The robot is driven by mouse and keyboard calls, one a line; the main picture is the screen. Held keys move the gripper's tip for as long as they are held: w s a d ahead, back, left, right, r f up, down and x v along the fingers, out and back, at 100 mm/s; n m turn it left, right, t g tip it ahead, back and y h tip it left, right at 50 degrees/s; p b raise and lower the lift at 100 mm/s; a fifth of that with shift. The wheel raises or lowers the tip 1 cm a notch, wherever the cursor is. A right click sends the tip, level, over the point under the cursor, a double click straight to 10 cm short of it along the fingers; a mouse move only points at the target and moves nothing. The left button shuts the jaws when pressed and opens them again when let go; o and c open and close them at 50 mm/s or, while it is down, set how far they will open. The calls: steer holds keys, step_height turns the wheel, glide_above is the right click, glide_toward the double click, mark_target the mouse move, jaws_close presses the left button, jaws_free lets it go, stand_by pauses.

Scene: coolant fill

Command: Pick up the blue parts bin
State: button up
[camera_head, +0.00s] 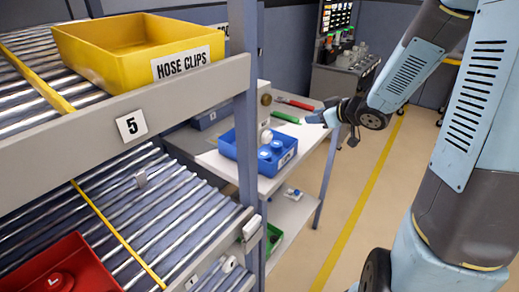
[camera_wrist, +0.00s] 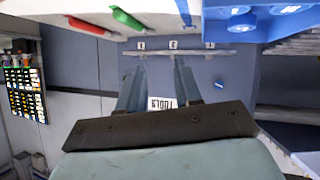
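The blue parts bin (camera_head: 276,167) sits on the white bench top in the middle of the head view. It holds blue round-topped items and a white one, and a label is on its side. In the wrist view, a bright blue bin part (camera_wrist: 213,28) with round blue tops shows at the upper right. My gripper (camera_head: 327,114) is beyond and to the right of the bin, apart from it. In the wrist view my gripper's two fingers (camera_wrist: 159,75) are spread with nothing between them.
A rack with rollers stands at the left, holding a yellow hose clips bin (camera_head: 137,45) and a red bin (camera_head: 55,270). A rack post (camera_head: 246,110) rises beside the blue bin. Red and green handled tools (camera_head: 286,117) lie on the bench. Floor at the right is open.

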steer(key=w+a+f+y, duration=0.1)
steer(key=a+f, duration=0.1)
steer(key=a, duration=0.1)
steer(key=w+a+f+g+y, duration=0.1)
steer(key=a+f, duration=0.1)
steer(key=a, duration=0.1)
steer(key=w+a+f+n+g+y, duration=0.1)
steer(key=a+f, duration=0.1)
steer(key=a, duration=0.1)
steer(key=shift+a+f+y, duration=0.1)
steer(key=shift+a+y, duration=0.1)
steer(key=shift+y, duration=0.2)
steer(key=shift+a+r+x, duration=0.1)
steer(key=shift+x, duration=1.25)
steer(key=shift+a+r+x, duration=0.1)
steer(key=shift+r+x, duration=0.05)
steer(key=shift+x, duration=1.15)
steer(key=shift+s, duration=0.1)
steer(key=shift+c, duration=0.2)
jaws_close()
